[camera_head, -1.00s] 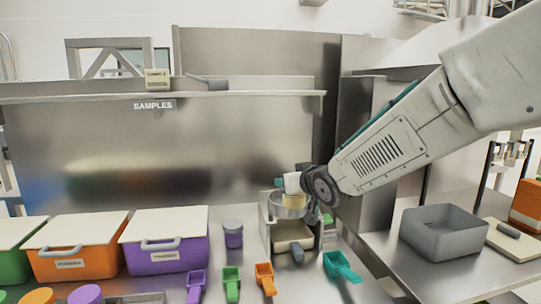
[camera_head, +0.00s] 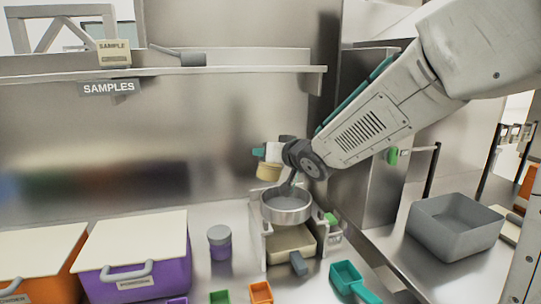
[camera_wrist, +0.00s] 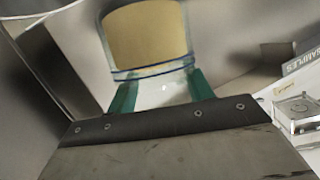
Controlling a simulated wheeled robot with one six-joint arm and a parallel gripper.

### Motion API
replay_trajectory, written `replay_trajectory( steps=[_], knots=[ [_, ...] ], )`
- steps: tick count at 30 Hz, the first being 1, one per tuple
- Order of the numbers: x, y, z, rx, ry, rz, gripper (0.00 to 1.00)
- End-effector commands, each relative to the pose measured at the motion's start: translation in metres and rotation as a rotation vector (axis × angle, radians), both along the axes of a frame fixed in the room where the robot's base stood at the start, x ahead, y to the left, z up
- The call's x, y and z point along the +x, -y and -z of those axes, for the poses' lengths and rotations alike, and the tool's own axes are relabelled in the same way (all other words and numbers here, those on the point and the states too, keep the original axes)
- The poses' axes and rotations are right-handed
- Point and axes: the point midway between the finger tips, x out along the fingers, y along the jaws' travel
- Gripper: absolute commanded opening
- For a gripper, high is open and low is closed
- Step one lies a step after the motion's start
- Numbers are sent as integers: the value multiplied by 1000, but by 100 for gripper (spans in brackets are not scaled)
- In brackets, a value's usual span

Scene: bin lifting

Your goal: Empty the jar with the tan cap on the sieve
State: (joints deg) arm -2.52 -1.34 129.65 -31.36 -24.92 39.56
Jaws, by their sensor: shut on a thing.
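My gripper (camera_head: 262,152) is shut on the jar (camera_head: 268,170), with teal fingers around it. In the head view the jar's tan end points down, above the back left rim of the sieve (camera_head: 287,207). In the wrist view the jar (camera_wrist: 150,40) shows a tan part, blue lines and a clear part between the fingers of my gripper (camera_wrist: 162,92). I cannot tell whether the tan part is cap or contents. The sieve is a round metal pan on a stand (camera_head: 292,240). A grey shape (camera_head: 287,186) shows between my wrist and the sieve; its nature is unclear.
A purple jar with a grey lid (camera_head: 220,243) stands left of the stand. Purple (camera_head: 145,255) and orange (camera_head: 40,258) bins are further left. Teal (camera_head: 348,278), orange and green scoops lie in front. A grey open tray (camera_head: 455,228) stands right. A shelf (camera_head: 200,70) runs above.

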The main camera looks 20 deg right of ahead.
Motion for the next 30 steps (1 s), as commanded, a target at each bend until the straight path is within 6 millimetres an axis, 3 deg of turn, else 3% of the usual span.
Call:
replay_trajectory(
  steps=[13, 30],
  knots=[
    [0, 10, 6, 737, 2, 4, 20],
    [0, 22, 30, 1241, 6, 3, 20]
  ],
)
